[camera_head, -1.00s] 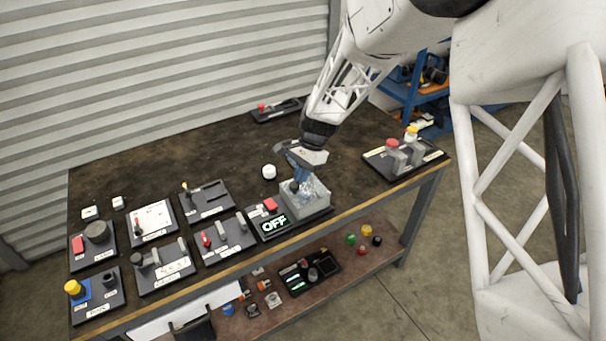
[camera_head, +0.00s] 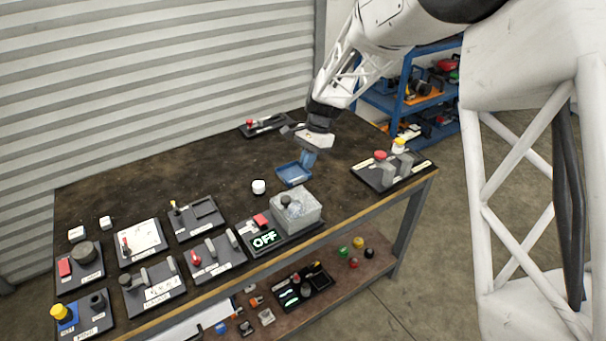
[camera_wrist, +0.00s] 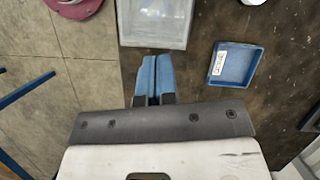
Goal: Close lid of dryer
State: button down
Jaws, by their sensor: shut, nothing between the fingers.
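The dryer is a grey translucent box (camera_head: 298,212) on a dark base with a red button and a lit "OFF" display (camera_head: 264,239). A dark round knob (camera_head: 286,200) shows at its top; I cannot tell from these views whether the lid lies fully flat. The box also shows at the top of the wrist view (camera_wrist: 155,32). My gripper (camera_head: 304,172) is behind the box, above the table and apart from it. Its blue fingers are together and empty, also in the wrist view (camera_wrist: 150,62).
A shallow blue tray (camera_head: 291,176) lies on the table behind the box, close to my gripper; it shows in the wrist view (camera_wrist: 246,68). A switch panel (camera_head: 372,178) is to the right. The table's back left is clear.

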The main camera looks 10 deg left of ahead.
jog(key=shift+v, duration=1.35)
jog(key=shift+s, duration=0.1)
jog(key=s+d+r+n+t, duration=0.2)
jog(key=s+d+r, duration=0.55)
jog(key=d, duration=0.25)
jog(key=s+d+r+n+t, duration=0.1)
jog(key=s+d+r, duration=0.5)
jog(key=s+d, duration=0.25)
jog(key=s+d+n+t+h, duration=0.1)
jog(key=s+d, duration=0.5)
jog(key=s, duration=0.4)
jog(key=s+d+n+t+h, duration=0.1)
jog(key=s+d+n+t, duration=0.1)
jog(key=s+d, duration=0.5)
jog(key=s, duration=0.4)
jog(key=shift+s+d+h, duration=0.25)
jog(key=shift+d+h, duration=0.05)
